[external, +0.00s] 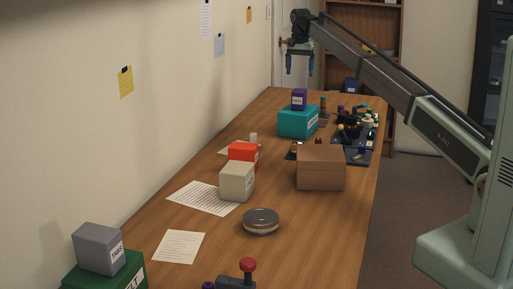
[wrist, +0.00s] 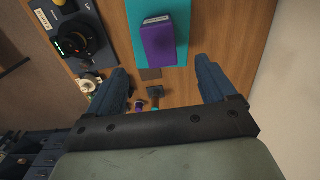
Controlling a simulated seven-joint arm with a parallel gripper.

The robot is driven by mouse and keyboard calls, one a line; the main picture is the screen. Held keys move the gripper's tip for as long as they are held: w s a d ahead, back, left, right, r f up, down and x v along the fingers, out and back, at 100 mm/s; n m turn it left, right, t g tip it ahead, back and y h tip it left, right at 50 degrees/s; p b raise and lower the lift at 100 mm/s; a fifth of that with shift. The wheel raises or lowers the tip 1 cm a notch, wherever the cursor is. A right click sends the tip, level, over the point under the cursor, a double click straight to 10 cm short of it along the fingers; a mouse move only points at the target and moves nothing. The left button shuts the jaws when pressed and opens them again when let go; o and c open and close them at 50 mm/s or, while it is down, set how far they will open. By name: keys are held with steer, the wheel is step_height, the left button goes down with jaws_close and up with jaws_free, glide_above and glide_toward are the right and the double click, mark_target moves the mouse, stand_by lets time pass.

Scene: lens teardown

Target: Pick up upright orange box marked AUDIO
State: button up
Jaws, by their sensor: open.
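An orange-red box (external: 243,150) stands on the wooden table in the external view, behind a cream box (external: 237,182) that hides part of its front. Its label is too small to read. It does not show in the wrist view. My gripper (external: 300,68) is open and empty, raised above the far end of the table, well beyond the orange box. In the wrist view, my gripper's fingers (wrist: 161,68) are wide apart with nothing between them. They point down over the table near a purple box (wrist: 158,45) on a teal box (wrist: 182,15).
A brown box (external: 320,168) stands right of the orange box. A round metal tin (external: 261,221) and paper sheets (external: 203,197) lie nearer the camera. Dark trays with small parts (external: 362,152) line the right edge. A grey box (external: 99,248) stands near left; the wall runs along the left.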

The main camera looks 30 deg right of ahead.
steer(key=shift+o, duration=0.6)
steer(key=s+a+f+n, duration=0.2)
steer(key=s+a, duration=0.1)
steer(key=a, duration=1)
steer(key=s+a+f+n, duration=0.1)
steer(key=s+a+f, duration=0.15)
steer(key=a, duration=0.95)
steer(key=s+a+f+n, duration=0.1)
steer(key=s+a, duration=0.2)
steer(key=s, duration=0.1)
steer(key=s+a+f+n, duration=0.1)
steer(key=s+a, duration=0.3)
steer(key=s+a+f+n, duration=0.2)
steer(key=s+a, duration=0.2)
steer(key=shift+s+a, duration=0.1)
steer(key=shift+s, duration=0.2)
steer(key=n, duration=0.1)
steer(key=s+n, duration=0.1)
steer(key=s+d+n, duration=0.1)
steer(key=shift+s+f, duration=0.2)
steer(key=shift+f, duration=0.15)
steer(key=n, duration=0.3)
steer(key=shift+s+d+f, duration=0.1)
steer(key=shift+s+d, duration=0.05)
steer(key=shift+s, duration=0.25)
steer(key=n, duration=0.5)
steer(key=shift+w, duration=0.2)
steer(key=shift+f+n, duration=0.1)
steer(key=shift+n, duration=0.3)
